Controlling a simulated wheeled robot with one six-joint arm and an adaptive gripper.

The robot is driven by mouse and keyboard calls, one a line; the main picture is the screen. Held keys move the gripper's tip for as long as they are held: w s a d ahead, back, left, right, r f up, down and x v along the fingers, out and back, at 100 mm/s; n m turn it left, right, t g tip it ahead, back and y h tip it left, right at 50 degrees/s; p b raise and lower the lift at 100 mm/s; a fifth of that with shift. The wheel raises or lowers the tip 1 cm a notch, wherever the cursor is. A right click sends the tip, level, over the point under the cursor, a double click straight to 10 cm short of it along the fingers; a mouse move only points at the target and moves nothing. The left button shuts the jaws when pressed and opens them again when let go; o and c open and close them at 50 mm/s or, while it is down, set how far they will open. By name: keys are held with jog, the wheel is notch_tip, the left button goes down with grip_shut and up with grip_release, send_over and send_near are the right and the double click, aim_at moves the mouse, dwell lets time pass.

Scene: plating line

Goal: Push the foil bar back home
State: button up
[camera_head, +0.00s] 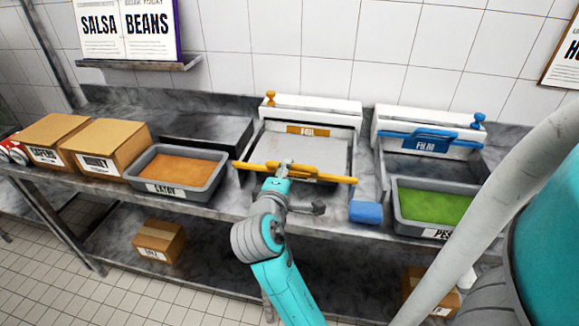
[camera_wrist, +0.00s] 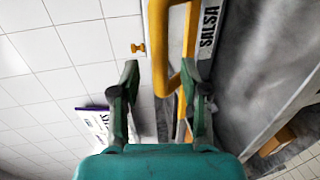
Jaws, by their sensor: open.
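The foil bar (camera_head: 322,178) is a yellow bar lying across the front of the foil dispenser (camera_head: 357,150), which has a yellow FOIL label at its back. My gripper (camera_head: 286,167) is at the middle of this bar. In the wrist view the bar (camera_wrist: 190,30) and its looped handle (camera_wrist: 160,60) run into the space between the fingertips of my gripper (camera_wrist: 163,75). The fingers are apart; I cannot tell whether either touches the bar.
The film dispenser (camera_head: 480,155) with its blue bar (camera_head: 395,136) stands to the right. A blue block (camera_head: 366,212) lies at the counter's front edge. An orange-filled tray (camera_head: 137,172) is at left, a green-filled tray (camera_head: 397,212) at right. A SALSA label (camera_wrist: 208,27) shows beside the bar.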

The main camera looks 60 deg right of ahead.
aim_at(292, 169)
jog(key=shift+x, duration=2.2)
grip_shut()
